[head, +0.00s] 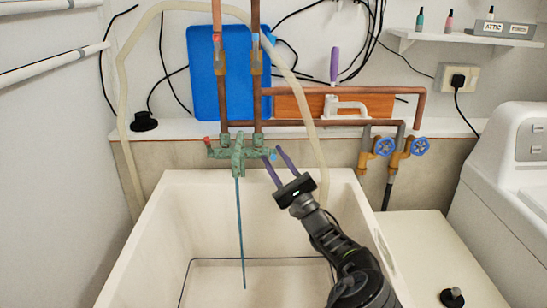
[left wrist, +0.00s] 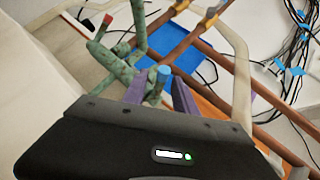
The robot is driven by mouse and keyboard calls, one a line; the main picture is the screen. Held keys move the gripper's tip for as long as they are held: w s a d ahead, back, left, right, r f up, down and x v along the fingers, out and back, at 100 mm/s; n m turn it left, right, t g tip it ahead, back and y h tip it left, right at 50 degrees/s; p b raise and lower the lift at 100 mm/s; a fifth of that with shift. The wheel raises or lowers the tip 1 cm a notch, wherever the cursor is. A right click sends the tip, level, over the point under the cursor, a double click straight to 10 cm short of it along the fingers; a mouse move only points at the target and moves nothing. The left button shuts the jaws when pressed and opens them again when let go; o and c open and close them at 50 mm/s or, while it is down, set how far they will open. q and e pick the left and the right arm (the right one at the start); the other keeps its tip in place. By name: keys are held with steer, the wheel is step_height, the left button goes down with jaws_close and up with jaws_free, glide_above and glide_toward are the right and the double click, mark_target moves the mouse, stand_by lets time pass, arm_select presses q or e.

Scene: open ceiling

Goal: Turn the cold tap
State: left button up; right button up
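The green, worn faucet (head: 238,153) is fixed to copper pipes above the white sink (head: 150,235). Its cold tap has a small blue end (head: 273,156) on the right side; it also shows in the left wrist view (left wrist: 163,71). The red-ended hot tap (head: 208,141) is on the left. My left gripper (head: 272,158) reaches up over the sink, its purple fingers open. In the left wrist view the blue end lies between the two fingers (left wrist: 160,92); I cannot tell whether they touch it. My right gripper is out of view.
A pale hose (head: 321,160) hangs just right of the faucet. Two blue valve wheels (head: 385,146) are on pipes farther right. A blue board (head: 205,75) leans behind the pipes. A white machine (head: 515,180) stands at the right. The sink basin is mostly clear.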

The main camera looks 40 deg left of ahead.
arm_select(q)
steer(key=v, duration=0.6)
steer(key=shift+d+f, duration=0.15)
steer(key=shift+d, duration=0.2)
